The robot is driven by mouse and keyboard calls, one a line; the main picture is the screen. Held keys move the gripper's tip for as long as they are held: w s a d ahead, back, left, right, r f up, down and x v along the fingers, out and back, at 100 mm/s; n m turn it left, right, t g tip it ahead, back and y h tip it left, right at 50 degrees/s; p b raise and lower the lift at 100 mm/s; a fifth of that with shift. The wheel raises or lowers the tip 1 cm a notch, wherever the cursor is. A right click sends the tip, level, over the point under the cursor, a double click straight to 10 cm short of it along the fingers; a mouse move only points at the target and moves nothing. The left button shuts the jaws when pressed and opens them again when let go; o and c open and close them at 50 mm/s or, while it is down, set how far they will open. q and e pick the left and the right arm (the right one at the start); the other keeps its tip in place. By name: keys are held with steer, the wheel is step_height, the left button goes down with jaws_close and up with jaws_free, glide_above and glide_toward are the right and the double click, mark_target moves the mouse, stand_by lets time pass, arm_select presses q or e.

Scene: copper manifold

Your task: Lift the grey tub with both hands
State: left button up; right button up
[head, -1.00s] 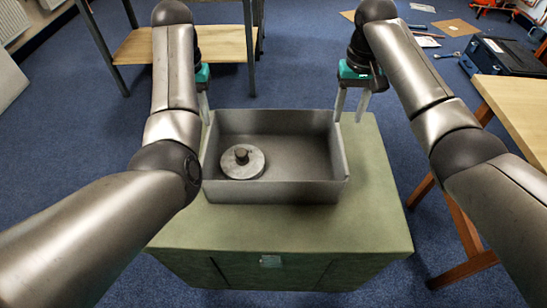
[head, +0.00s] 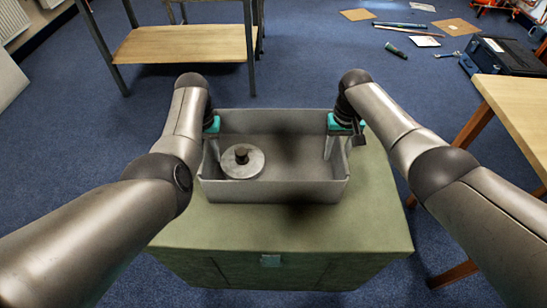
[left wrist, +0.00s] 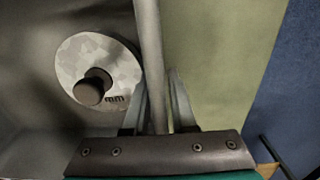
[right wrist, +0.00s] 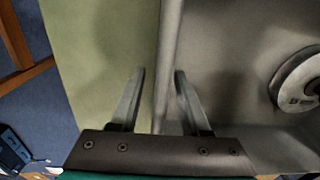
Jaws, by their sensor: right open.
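The grey tub (head: 275,190) is an open rectangular box resting on the green-topped stand. A round grey weight with a dark knob (head: 240,165) lies inside, towards the left. My left gripper (left wrist: 157,90) straddles the tub's left wall (left wrist: 150,50), one finger inside and one outside, both close to it. I cannot tell whether they press on it. My right gripper (right wrist: 160,85) straddles the right wall (right wrist: 168,40), open, with a gap on both sides. In the head view, both grippers point down at the tub's sides.
The green stand (head: 370,215) has bare top in front and right of the tub. A wooden table (head: 515,105) stands at the right, and a shelf unit (head: 185,45) behind left. Tools and a dark toolbox (head: 505,55) lie on the blue floor behind right.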

arm_select(q)
steer(key=shift+f, duration=0.1)
arm_select(e)
steer(key=shift+f, duration=0.15)
arm_select(q)
steer(key=shift+c, duration=0.3)
arm_select(e)
steer(key=shift+c, duration=0.4)
arm_select(q)
steer(key=c, duration=0.3)
arm_select(e)
steer(key=c, duration=0.3)
arm_select(q)
jaws_close()
arm_select(e)
jaws_close()
